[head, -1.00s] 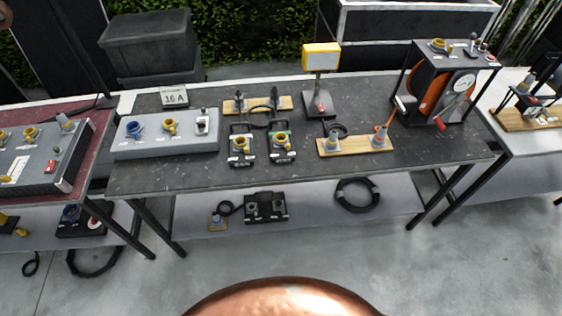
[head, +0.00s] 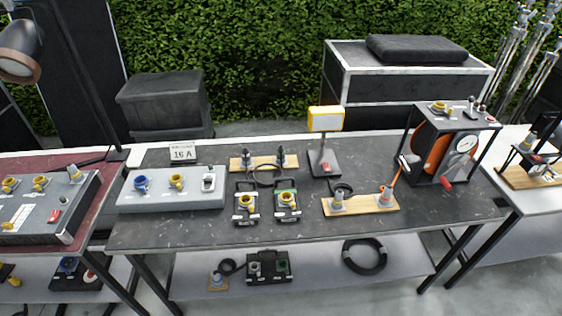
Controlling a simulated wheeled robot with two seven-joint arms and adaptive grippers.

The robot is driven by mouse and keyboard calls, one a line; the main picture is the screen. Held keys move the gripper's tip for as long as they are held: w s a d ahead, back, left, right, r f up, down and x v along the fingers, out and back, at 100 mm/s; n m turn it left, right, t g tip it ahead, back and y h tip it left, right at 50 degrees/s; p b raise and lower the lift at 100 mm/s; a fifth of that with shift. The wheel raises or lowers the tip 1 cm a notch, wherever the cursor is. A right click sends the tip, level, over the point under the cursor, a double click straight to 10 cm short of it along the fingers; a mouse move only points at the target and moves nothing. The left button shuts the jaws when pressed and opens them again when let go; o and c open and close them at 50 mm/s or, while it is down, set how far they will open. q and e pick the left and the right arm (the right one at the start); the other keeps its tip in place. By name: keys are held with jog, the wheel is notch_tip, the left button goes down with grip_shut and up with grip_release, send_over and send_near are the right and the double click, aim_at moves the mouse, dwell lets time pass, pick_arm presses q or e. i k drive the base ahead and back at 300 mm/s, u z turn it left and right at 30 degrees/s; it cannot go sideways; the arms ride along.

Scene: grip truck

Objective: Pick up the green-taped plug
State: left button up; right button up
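The dark worktable (head: 170,235) stands across the middle of the head view. Two black boxes with yellow round sockets sit near its centre: a left box (head: 245,214) and a right box (head: 289,214) with a green band at its top. Behind them two dark plugs, a left one (head: 245,158) and a right one (head: 281,156), stand on a wooden board with a black cable looping below. Two grey plugs, a left one (head: 337,200) and a right one (head: 385,195) with an orange cable, stand on another wooden board. I cannot make out green tape on any plug. Neither gripper is in view.
A grey socket panel (head: 150,201) and a 16 A sign (head: 183,153) are at the table's left. A yellow-headed lamp (head: 325,121) and an orange cable reel (head: 427,150) are at its right. The lower shelf holds a black box (head: 269,267) and coiled cable (head: 364,257).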

aim_at(280, 155)
jog(key=z, duration=0.15)
jog(key=i, duration=1.25)
jog(key=u, duration=0.65)
